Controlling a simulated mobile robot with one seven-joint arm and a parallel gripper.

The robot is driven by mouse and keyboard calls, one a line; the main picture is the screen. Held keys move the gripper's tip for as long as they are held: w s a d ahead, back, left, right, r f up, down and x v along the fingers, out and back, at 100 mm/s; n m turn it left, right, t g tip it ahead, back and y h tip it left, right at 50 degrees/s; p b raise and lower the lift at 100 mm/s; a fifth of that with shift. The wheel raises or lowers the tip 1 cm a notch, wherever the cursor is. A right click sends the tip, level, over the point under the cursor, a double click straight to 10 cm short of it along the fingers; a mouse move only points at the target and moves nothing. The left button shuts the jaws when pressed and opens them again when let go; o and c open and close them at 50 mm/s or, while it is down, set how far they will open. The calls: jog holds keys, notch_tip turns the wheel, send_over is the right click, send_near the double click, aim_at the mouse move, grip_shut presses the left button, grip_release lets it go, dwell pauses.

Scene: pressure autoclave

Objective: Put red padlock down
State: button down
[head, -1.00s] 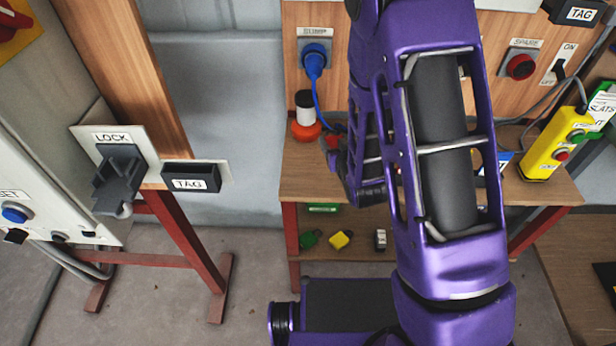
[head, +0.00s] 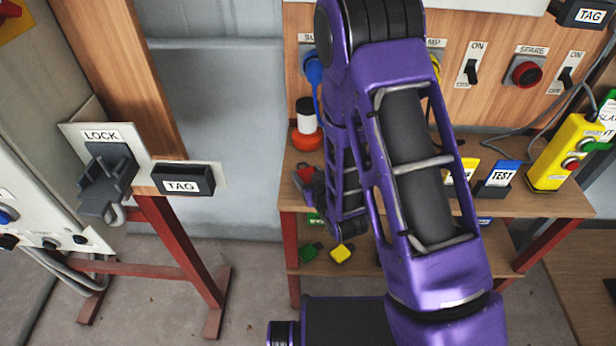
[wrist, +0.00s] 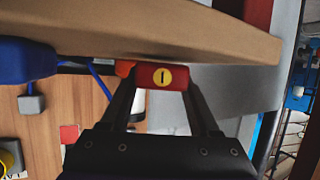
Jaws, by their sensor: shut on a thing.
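The red padlock (wrist: 162,76) is held between the two fingertips of my gripper (wrist: 160,88) in the wrist view. A yellow round mark shows on its face. In the head view the red padlock (head: 304,172) is a small red patch at the left end of the workbench (head: 289,190). My gripper (head: 313,182) shows there as a dark shape, partly hidden by my arm. In the wrist view a brown board edge (wrist: 220,40) lies close beside the padlock. I cannot tell whether the padlock touches it.
A black-and-white bottle with an orange base (head: 306,125) stands behind the gripper. A green padlock (head: 311,251) and a yellow padlock (head: 341,254) lie on the lower shelf. A grey holder (head: 108,180) under the LOCK sign is at left. My arm hides the bench middle.

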jog(key=shift+f, duration=0.2)
jog(key=shift+f, duration=0.15)
jog(key=shift+c, duration=0.6)
grip_release()
